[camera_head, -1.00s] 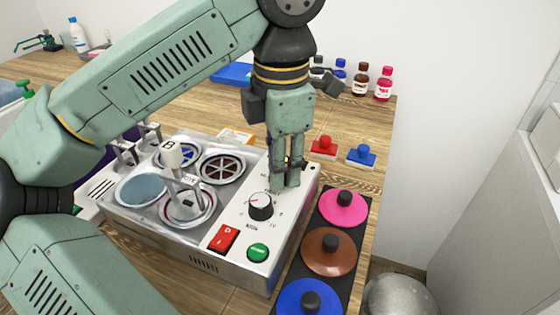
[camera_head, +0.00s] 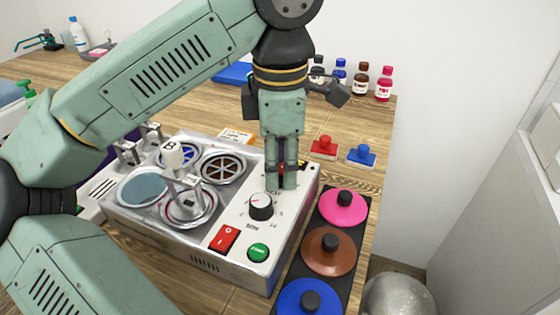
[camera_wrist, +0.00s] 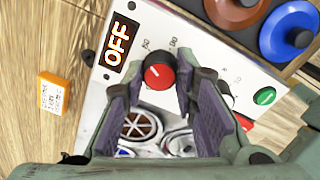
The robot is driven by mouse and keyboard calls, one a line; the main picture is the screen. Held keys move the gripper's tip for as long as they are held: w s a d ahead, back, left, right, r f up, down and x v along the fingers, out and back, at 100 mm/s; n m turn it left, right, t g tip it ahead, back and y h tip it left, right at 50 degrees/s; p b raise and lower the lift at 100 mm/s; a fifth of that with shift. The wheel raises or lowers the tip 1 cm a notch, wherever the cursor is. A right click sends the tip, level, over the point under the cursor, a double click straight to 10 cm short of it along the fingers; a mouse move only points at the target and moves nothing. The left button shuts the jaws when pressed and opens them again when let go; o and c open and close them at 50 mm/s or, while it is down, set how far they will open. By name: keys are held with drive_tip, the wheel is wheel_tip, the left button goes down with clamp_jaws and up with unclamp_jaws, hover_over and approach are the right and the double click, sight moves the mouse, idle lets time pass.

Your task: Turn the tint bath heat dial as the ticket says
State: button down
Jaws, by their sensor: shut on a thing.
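The tint bath unit (camera_head: 195,250) is a metal box with round wells and a white control panel. In the wrist view, a red-capped dark dial (camera_wrist: 158,76) sits between the fingers of my gripper (camera_wrist: 155,80), near a lit display (camera_wrist: 117,42) reading OFF. My gripper (camera_head: 281,186) is shut on this dial, fingers pointing down at the panel's far end.
A silver-capped dial (camera_head: 261,206), red rocker switch (camera_head: 224,238) and green button (camera_head: 258,252) are nearer on the panel. Pink (camera_head: 335,216), brown (camera_head: 318,258) and blue lids line the right. A B-tagged holder (camera_head: 172,155) stands over the wells.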

sight(280, 172)
drive_tip(key=c, duration=1.3)
unclamp_jaws()
drive_tip(key=r, duration=1.2)
drive_tip(key=shift+s, duration=0.2)
drive_tip(key=shift+s+f, duration=0.1)
